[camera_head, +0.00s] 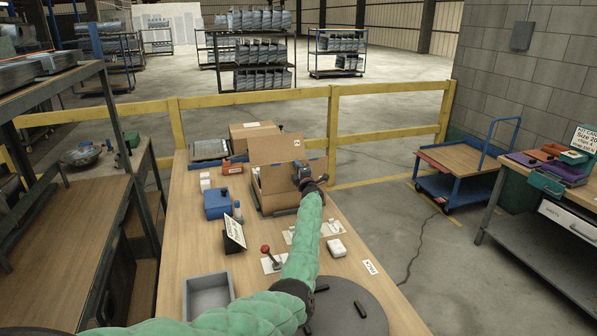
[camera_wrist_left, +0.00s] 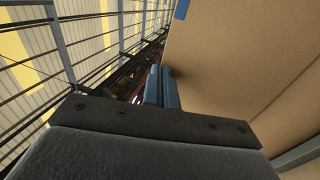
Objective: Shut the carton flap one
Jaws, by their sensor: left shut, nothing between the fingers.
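The open brown carton (camera_head: 268,203) stands on the wooden table. Its back flap (camera_head: 275,149) stands up with a small marked label at its right. My left gripper (camera_head: 300,170) is over the carton's right part, in front of the back flap, and partly hides the opening. In the left wrist view the shut, empty fingers (camera_wrist_left: 162,88) are close to a cardboard panel (camera_wrist_left: 240,60); I cannot tell whether they touch it or which flap it is. My right gripper is out of view.
A blue box (camera_head: 217,204) and a small sign (camera_head: 234,233) stand left of the carton. A closed box (camera_head: 254,130) stands behind it. A grey tray (camera_head: 207,296), a red-knobbed lever (camera_head: 266,250) and a white block (camera_head: 336,248) are nearer. A yellow rail (camera_head: 390,90) runs behind the table.

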